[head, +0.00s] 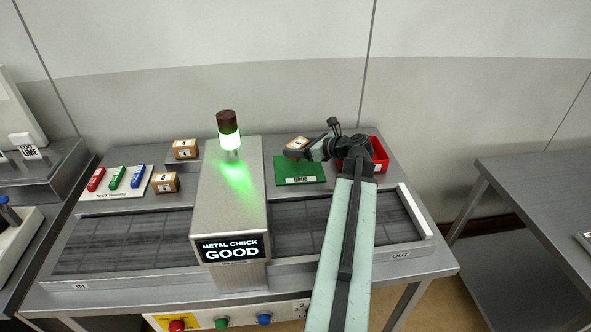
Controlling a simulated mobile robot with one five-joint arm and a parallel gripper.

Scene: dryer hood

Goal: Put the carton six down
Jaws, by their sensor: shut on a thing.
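My gripper (312,149) is shut on a small brown carton with a white top label (296,144), taken to be carton six. The number on it is too small to read surely. The carton is over the back edge of a green mat (302,176), right of the metal check hood. I cannot tell whether it touches the mat or hangs just above it. The mat has a white label at its front edge and looks bare otherwise. My arm reaches in from the front right.
The metal check hood (231,190) shows GOOD under a green lamp (229,133). A red bin (380,157) stands behind my wrist. A carton marked 5 (165,183) and another carton (185,149) stand left of the hood, near test pieces (117,179). The visible belt (295,225) is clear.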

